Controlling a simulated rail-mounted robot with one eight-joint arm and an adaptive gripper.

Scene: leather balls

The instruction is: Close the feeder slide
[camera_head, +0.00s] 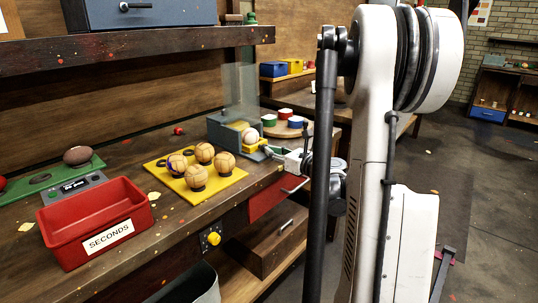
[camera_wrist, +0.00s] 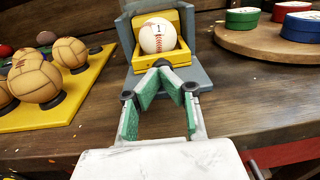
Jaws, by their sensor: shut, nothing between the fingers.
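The feeder (camera_head: 222,133) is a grey housing with a clear upright hopper (camera_head: 240,88), at the back right of the workbench. Its yellow slide (camera_head: 258,155) sticks out at the front, and a white ball rests in it. In the wrist view the yellow slide (camera_wrist: 143,67) sits between grey walls (camera_wrist: 126,35), with the white stitched ball (camera_wrist: 158,36) marked "1" inside. My gripper (camera_wrist: 161,67) is shut and empty, its green-padded fingers meeting at the slide's front edge. Whether the tips touch it I cannot tell. In the head view my arm partly hides the gripper.
A yellow board (camera_head: 215,192) with several tan balls on dark rings lies left of the feeder. A round wooden board (camera_wrist: 235,40) with coloured tins stands to the right. A red SECONDS bin (camera_head: 95,222) is at the front left. A shelf (camera_head: 150,45) overhangs the bench.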

